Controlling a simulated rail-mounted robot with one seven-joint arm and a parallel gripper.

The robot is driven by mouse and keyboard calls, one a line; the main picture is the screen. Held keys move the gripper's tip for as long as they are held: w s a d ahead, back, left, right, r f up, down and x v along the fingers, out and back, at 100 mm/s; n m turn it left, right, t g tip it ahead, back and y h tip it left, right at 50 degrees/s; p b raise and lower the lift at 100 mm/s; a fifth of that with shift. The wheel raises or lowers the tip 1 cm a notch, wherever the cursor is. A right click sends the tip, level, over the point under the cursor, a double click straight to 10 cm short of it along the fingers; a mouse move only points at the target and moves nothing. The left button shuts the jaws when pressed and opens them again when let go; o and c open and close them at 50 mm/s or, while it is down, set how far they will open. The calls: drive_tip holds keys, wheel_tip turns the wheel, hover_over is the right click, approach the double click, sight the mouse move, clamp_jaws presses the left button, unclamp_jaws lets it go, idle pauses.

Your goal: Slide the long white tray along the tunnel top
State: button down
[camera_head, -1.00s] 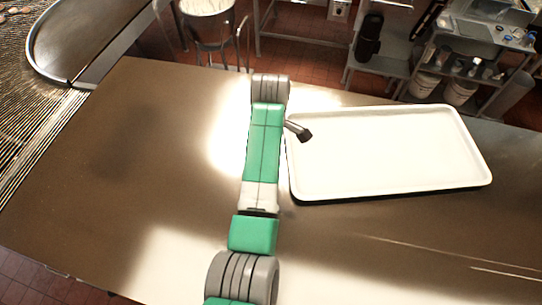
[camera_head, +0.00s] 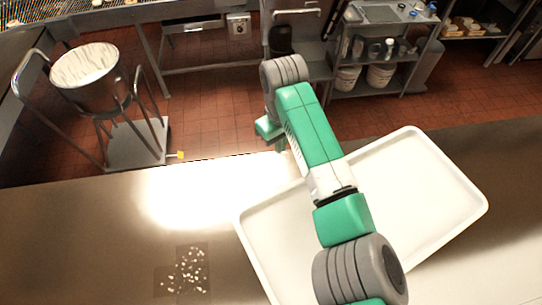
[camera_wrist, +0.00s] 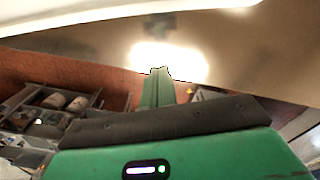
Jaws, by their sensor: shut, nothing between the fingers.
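The long white tray (camera_head: 430,215) lies slantwise on the steel tunnel top (camera_head: 90,225) in the head view, its far corner at about the top's far edge. My green arm passes over the tray and hides its middle. The arm's end is beyond the far edge in that view, and its fingers are hidden there. In the wrist view, my gripper (camera_wrist: 160,74) is shut and empty, its tips seen against the bright steel top. A white strip of the tray (camera_wrist: 60,14) crosses the top of that view, apart from the tips.
Pale crumbs (camera_head: 188,272) lie on the top at the left. A wheeled stand with a round bowl (camera_head: 85,65) is on the tiled floor beyond the edge. Shelves with white bins (camera_head: 382,75) stand at the back. The top left of the tray is mostly clear.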

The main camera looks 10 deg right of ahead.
sight(288, 182)
drive_tip(key=f, duration=1)
drive_tip(key=shift+s, duration=0.2)
drive_tip(key=shift+s+d+r+p, duration=0.15)
drive_tip(key=shift+s+d+p, duration=0.2)
drive_tip(key=shift+s+p, duration=0.25)
drive_tip(key=shift+s+d+r+p, duration=0.1)
drive_tip(key=shift+s+d+p, duration=0.25)
drive_tip(key=shift+s+p, duration=0.25)
drive_tip(key=shift+s+d+f, duration=0.15)
drive_tip(key=shift+s, duration=0.4)
